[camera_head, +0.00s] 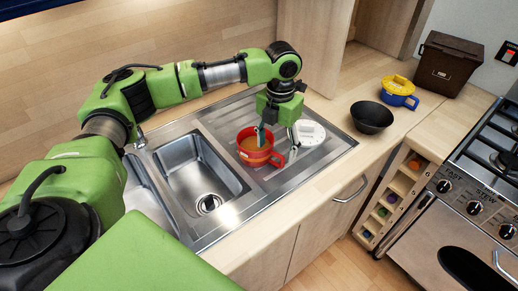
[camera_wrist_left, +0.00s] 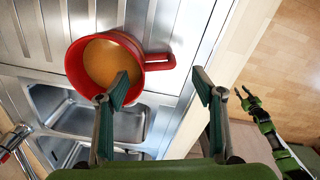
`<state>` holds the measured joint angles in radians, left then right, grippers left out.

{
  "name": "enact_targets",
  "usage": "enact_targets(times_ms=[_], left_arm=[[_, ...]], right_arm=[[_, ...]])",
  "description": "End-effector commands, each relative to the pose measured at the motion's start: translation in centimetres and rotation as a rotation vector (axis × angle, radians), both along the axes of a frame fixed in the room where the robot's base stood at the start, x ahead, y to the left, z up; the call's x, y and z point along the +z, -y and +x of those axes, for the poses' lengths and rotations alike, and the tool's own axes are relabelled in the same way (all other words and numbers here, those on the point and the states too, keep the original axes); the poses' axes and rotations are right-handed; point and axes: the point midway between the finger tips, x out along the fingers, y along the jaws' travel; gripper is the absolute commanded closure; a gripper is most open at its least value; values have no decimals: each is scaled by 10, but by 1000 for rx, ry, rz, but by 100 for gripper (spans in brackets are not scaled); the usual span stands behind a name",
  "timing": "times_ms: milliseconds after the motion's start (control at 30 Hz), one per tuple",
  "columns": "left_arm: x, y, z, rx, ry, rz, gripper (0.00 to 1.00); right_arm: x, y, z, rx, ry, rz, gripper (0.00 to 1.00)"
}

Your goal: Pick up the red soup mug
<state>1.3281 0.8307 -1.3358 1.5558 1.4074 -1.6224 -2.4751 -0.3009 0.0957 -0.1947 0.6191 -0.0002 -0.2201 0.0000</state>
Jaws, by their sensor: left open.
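The red soup mug (camera_head: 256,159) stands on the steel drainboard right of the sink basins, with orange-brown soup inside. Its handle (camera_head: 278,161) points to the right in the head view. My left gripper (camera_head: 277,139) is open above the mug and points down. In the left wrist view, the mug (camera_wrist_left: 73,68) is beyond my left gripper (camera_wrist_left: 160,87). One finger overlaps the mug's opening, and the other is beyond the handle side. The handle (camera_wrist_left: 159,62) shows in the gap between the fingers. My right gripper (camera_wrist_left: 248,99) shows small at the right; its jaw state is unclear.
A white lid (camera_head: 311,133) lies on the drainboard close right of the mug. The range cooker (camera_head: 470,190) is at the right.

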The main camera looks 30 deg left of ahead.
Motion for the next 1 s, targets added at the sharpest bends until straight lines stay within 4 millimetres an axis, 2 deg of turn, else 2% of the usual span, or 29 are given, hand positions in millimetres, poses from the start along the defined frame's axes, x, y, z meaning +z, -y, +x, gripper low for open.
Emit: enact_targets(times_ms=[267,500,800,1000], left_arm=[[-22,-1,2,0,-2,1,38],[-56,-1,6,0,-2,1,38],[-62,-1,6,0,1,0,38],[-62,-1,6,-1,0,0,90]], right_arm=[[10,-15,0,-2,-1,18,70],[20,-23,-1,-1,-1,27,70],[20,-17,0,2,0,19,70],[20,-13,0,2,1,15,70]])
